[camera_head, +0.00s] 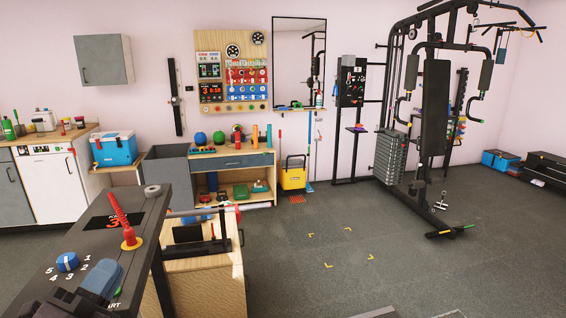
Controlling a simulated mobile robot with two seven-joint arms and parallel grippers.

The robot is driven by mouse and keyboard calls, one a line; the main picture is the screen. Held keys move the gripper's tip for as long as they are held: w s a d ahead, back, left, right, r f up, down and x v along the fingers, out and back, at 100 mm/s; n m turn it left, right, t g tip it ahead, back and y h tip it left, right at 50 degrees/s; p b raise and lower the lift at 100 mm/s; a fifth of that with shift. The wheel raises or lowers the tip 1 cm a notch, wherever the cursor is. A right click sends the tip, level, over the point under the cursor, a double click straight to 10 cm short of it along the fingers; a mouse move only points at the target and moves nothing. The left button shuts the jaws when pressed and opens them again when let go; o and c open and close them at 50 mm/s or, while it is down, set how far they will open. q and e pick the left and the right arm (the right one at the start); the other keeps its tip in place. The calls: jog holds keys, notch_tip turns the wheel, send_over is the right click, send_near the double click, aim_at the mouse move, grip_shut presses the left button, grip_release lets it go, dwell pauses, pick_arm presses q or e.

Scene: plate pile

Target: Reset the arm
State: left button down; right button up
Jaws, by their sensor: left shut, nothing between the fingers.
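My left gripper (98,282) shows at the bottom left as a blue-grey and dark shape, low in front of the dark console (130,225). It is shut with nothing held; its fingertips are hard to make out. My right gripper is not in view.
A wooden box unit (205,285) stands beside the console. Behind are a workbench (232,160), a yellow bucket (293,174) and a black weight machine (432,110). The grey floor (350,215) between them is mostly clear, with small yellow corner marks.

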pick_arm(q)
jog(key=s+a+f+n+g+y, duration=0.35)
jog(key=f+n+y, duration=0.25)
jog(key=f+n, duration=0.25)
jog(key=s+a+f+n+g+y, duration=0.2)
jog(key=a+f+n+g+y, duration=0.4)
jog(key=n, duration=0.3)
jog(key=s+d+f+n+g+h, duration=0.2)
jog(key=s+d+f+g, duration=0.25)
jog(key=s+f, duration=0.3)
jog(key=s+d+f+n+g+h, duration=0.25)
jog(key=s+f+g, duration=0.25)
jog(key=s+f, duration=0.25)
jog(key=w+f+t, duration=0.6)
jog(key=f+t, duration=0.2)
jog(key=f, duration=0.1)
jog(key=shift+w+d+f+m, duration=0.3)
jog(key=shift+w+f+m, duration=0.1)
